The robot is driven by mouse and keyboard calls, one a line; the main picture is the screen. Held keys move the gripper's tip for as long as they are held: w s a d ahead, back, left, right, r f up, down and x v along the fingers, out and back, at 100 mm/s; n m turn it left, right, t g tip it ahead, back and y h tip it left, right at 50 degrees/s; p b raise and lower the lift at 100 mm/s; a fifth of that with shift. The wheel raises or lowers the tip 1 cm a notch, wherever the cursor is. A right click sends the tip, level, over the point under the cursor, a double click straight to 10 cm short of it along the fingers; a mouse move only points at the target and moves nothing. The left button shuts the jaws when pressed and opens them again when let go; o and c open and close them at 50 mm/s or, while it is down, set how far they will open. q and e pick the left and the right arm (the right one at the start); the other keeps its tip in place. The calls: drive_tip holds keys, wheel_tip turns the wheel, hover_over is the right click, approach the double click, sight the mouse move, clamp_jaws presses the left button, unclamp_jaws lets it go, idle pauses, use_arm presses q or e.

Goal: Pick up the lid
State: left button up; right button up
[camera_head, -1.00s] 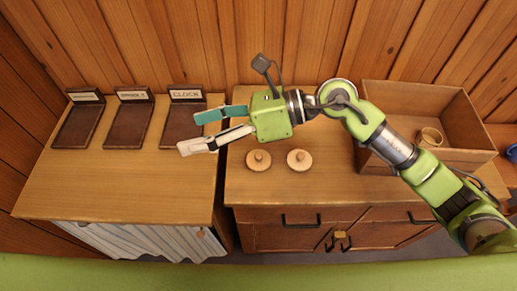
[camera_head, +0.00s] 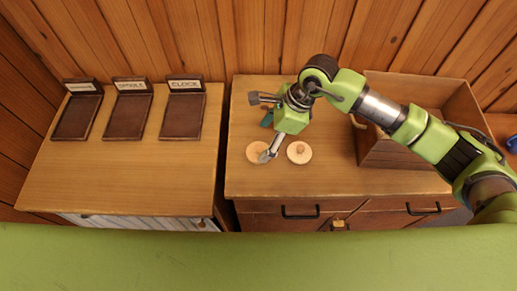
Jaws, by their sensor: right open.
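Two round, pale wooden lids with small knobs lie flat on the right cabinet top: a left lid (camera_head: 256,154) and a right lid (camera_head: 299,153). My right gripper (camera_head: 265,138) is open, with one teal and one silver finger spread apart. Its silver fingertip overlaps the left lid in the picture and hides part of it. Whether it touches the lid I cannot tell. Nothing shows between the fingers. The right lid is clear of the gripper. My left gripper is not in view.
A wooden box (camera_head: 456,107) stands at the right of the cabinet top (camera_head: 240,183), partly behind my right arm. On the left cabinet (camera_head: 120,178), several dark labelled trays line the back. A gap separates the cabinets. A plank wall rises behind.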

sight(260, 147)
drive_tip(key=p+x, duration=0.2)
drive_tip(key=x, duration=0.2)
drive_tip(key=shift+s+a+f, duration=0.15)
drive_tip(key=shift+s+f, duration=0.05)
drive_tip(key=shift+f, duration=0.2)
drive_tip(key=shift+a+f, duration=0.1)
drive_tip(key=shift+f, duration=0.2)
drive_tip(key=c, duration=1)
